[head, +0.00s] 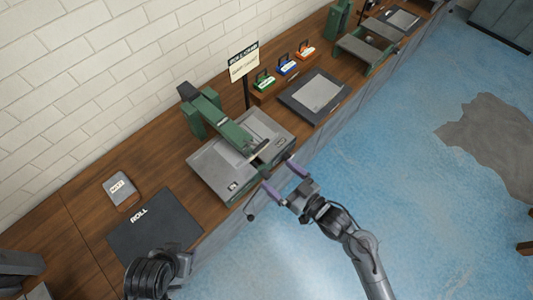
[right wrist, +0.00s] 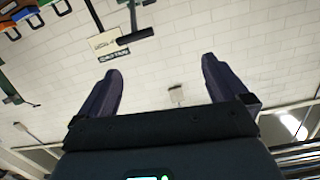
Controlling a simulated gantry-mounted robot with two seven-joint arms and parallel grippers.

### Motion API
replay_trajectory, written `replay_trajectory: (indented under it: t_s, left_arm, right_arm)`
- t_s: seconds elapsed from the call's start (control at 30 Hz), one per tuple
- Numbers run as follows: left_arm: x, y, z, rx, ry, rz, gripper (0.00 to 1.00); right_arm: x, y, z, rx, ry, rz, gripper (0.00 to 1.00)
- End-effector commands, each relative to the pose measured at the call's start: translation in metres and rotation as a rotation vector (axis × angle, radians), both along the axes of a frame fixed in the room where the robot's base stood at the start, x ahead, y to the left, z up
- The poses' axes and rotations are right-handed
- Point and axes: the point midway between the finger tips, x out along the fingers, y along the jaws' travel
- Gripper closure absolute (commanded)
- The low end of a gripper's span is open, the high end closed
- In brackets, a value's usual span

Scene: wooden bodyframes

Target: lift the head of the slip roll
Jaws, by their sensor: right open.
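The slip roll stands on the bench in the head view, with a grey bed (head: 215,172) and a long green head (head: 222,122) lying low across it. A dark handle (head: 259,149) sits at the head's front end. My right gripper (head: 281,177) is open and empty, just off the bed's front edge, with its purple fingers apart from the handle. In the right wrist view the open fingers (right wrist: 162,82) point at the wall, and a dark T-shaped bar (right wrist: 136,36) shows beyond them. My left arm shows at the bottom left; its fingers are not visible.
A dark mat marked ROLL (head: 160,235) and a small labelled block (head: 121,188) lie left of the machine. A sign (head: 243,62), several coloured holders (head: 286,66) and a dark tray (head: 314,96) are behind and right. The blue floor (head: 400,170) in front is clear.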

Motion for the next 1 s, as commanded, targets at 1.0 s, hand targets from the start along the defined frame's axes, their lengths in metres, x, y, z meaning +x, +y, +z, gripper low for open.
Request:
replay_trajectory:
  t_s: [1.0]
  left_arm:
    - [0.001, 0.0, -0.074, -0.002, -0.008, 0.001, 0.59]
  right_arm:
    - [0.117, 0.055, -0.022, -0.02, -0.139, 0.03, 0.0]
